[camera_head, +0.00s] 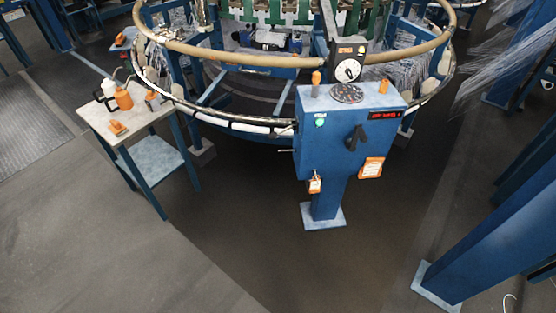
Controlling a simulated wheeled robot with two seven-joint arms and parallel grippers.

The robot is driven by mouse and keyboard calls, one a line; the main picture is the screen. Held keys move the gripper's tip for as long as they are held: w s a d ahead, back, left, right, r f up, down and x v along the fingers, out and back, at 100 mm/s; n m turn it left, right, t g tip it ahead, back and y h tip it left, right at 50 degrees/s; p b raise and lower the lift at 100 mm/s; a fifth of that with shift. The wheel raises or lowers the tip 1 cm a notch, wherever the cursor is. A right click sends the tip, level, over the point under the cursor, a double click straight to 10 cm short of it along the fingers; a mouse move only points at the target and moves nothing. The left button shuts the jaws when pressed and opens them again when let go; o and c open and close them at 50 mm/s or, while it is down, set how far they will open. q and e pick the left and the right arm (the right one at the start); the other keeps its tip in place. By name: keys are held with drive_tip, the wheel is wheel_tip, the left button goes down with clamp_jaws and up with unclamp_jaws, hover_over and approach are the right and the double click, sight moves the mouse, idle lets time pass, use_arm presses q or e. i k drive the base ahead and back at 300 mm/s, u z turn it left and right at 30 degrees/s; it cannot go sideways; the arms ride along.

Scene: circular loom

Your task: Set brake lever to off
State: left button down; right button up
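The blue control box (335,150) of the loom stands on a single post right of centre. A black lever-like handle (355,138) sits on its front face, tilted. Two orange-tipped levers or knobs stand on the box top, one at the left (316,78) and one at the right (384,86). I cannot tell which of these is the brake lever, and the labels are too small to read. Neither of my grippers is in view.
The round loom frame (225,52) is behind the box. A small side table (145,125) with bottles and orange items stands left. A blue post (490,240) rises at the right. The floor (250,240) before the box is clear.

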sight(275, 134)
drive_tip(key=z, duration=0.7)
drive_tip(key=i, duration=1.3)
drive_tip(key=u, duration=0.8)
